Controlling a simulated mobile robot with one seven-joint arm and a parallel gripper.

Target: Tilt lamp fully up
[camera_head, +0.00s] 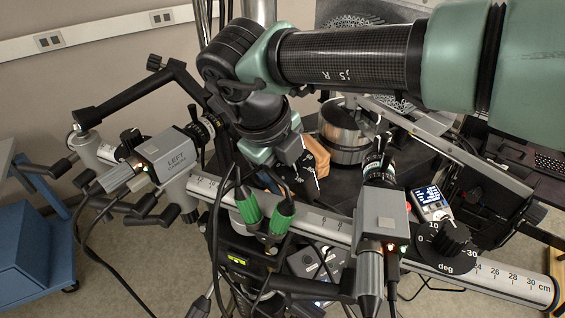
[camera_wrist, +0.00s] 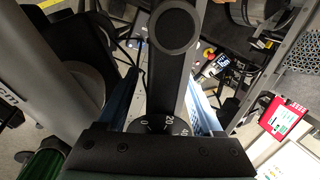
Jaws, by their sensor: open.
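My gripper (camera_head: 304,178) is in the middle of the head view, in front of a shiny metal cylinder. In the wrist view, my gripper (camera_wrist: 163,100) is open, with one pale blue finger on each side of a black bar (camera_wrist: 171,80). The bar has a round end, and a numbered dial (camera_wrist: 165,126) shows at its near end. I cannot tell whether either finger touches the bar. No part is clearly marked as the lamp, and I cannot tell whether this bar belongs to it. The bar is not clearly visible in the head view.
A camera labelled LEFT (camera_head: 178,152) and another grey camera (camera_head: 381,222) sit on a scaled rail (camera_head: 500,280). A degree dial (camera_head: 446,248) and a small meter (camera_head: 432,203) are on the right. Cables with green plugs (camera_head: 283,215) hang close to my gripper. A blue cart (camera_head: 30,240) stands left.

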